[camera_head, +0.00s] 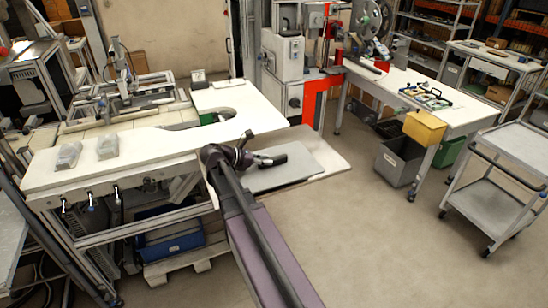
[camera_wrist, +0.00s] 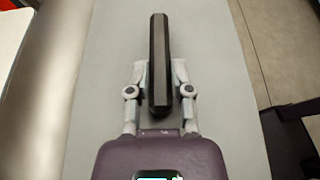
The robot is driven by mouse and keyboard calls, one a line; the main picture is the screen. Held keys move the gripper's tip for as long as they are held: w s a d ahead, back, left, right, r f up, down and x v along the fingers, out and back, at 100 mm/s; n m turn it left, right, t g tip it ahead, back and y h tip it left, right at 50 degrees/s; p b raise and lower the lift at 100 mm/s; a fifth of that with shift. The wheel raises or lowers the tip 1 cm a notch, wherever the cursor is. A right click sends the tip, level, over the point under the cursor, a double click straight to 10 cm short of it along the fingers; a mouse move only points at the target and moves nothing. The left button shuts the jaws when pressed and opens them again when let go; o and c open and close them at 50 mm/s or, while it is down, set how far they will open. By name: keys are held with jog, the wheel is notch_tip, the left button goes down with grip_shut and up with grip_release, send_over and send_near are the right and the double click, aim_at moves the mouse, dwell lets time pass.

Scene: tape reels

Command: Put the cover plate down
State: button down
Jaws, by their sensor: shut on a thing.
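The cover plate (camera_head: 298,163) is a flat grey sheet with a black bar handle (camera_head: 273,161), to the right of the white worktable. In the wrist view the plate (camera_wrist: 215,70) fills most of the picture, and its handle (camera_wrist: 159,50) runs up the middle. My gripper (camera_wrist: 159,78) is shut on the handle, one finger on each side. In the head view my gripper (camera_head: 256,160) is at the handle's left end, and my arm hides part of the plate. The plate looks roughly level. I cannot tell whether it touches the pale surface (camera_head: 338,161) under it.
A machine with a red frame (camera_head: 310,103) stands behind the plate. A side table, a grey bin (camera_head: 397,163) and a cart (camera_head: 500,185) stand right. Floor between is clear.

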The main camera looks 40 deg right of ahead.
jog(key=shift+w+a+r, duration=0.1)
jog(key=shift+w+a, duration=0.15)
jog(key=shift+w, duration=0.3)
jog(key=shift+w+a+r, duration=0.1)
jog(key=shift+w+a, duration=0.15)
jog(key=shift+w, duration=0.25)
jog(key=w+d, duration=0.2)
jog(key=d, duration=0.2)
jog(key=w+d+f, duration=0.1)
jog(key=w+d, duration=0.1)
jog(key=d, duration=0.3)
jog(key=w+d+b, duration=0.1)
jog(key=w+d, duration=0.1)
jog(key=d, duration=0.2)
jog(key=shift+w+d+f, duration=0.15)
jog(key=shift+f, duration=0.05)
jog(key=shift+d, duration=0.1)
jog(key=shift+w+d, duration=0.2)
jog(key=shift+w+d+f+b, duration=0.1)
jog(key=shift+d+f+b, duration=0.05)
jog(key=shift+f+b, duration=0.4)
jog(key=shift+d+f+b, duration=0.15)
jog(key=shift+f+b, duration=0.3)
jog(key=shift+b, duration=0.05)
jog(key=shift+f+b, duration=0.85)
jog(key=shift+b, duration=0.05)
jog(key=shift+f, duration=0.15)
